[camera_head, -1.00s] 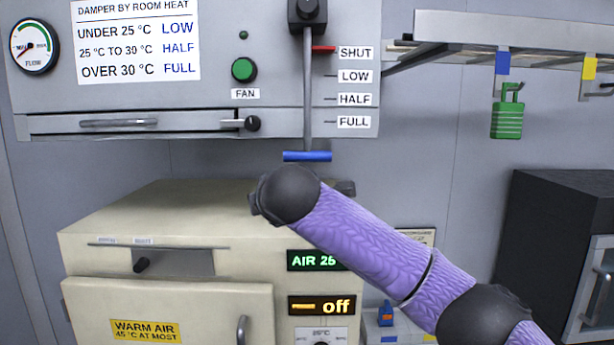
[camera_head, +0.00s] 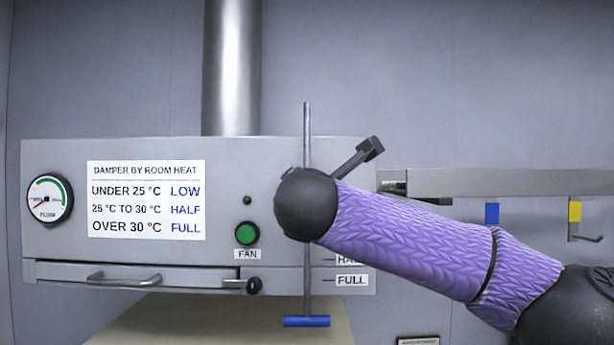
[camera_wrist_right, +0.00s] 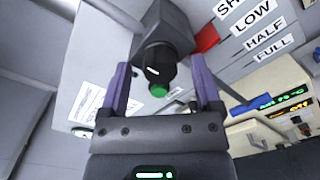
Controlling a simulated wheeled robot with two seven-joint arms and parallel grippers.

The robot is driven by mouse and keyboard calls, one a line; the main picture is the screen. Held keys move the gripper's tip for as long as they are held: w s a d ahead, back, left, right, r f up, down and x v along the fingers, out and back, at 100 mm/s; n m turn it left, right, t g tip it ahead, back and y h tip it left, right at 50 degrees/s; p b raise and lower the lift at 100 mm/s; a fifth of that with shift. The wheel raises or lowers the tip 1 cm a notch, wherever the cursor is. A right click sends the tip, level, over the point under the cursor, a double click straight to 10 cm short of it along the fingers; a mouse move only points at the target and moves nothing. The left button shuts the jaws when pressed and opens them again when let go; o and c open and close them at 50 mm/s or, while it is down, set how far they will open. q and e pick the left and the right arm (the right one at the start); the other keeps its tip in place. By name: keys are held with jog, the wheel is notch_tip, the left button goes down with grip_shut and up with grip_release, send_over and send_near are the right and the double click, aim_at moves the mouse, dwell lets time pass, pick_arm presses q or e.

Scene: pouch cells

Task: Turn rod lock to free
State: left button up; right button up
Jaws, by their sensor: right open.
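The rod lock is a dark box (camera_wrist_right: 165,28) with a black round knob (camera_wrist_right: 153,70) bearing a white mark, in the right wrist view. A green patch shows at the knob's lower edge. My right gripper (camera_wrist_right: 160,64) is open, its purple fingers on either side of the knob with gaps visible; I cannot tell whether the knob is within fingertip depth. My left gripper is not in view.
The grey hood (camera_head: 60,155) carries a gauge (camera_head: 49,198), a damper sign (camera_head: 146,200) and a green fan button (camera_head: 246,234). A rail with hooks (camera_head: 470,183) lies right. The cream oven (camera_head: 200,325) is below. The upper wall is clear beside the duct (camera_head: 232,70).

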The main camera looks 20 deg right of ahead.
jog(key=shift+f, duration=0.1)
grip_shut()
dwell(0.4)
jog(key=shift+w+f+m+b, duration=0.1)
jog(key=shift+m+b, duration=3)
jog(key=shift+m, duration=5.9)
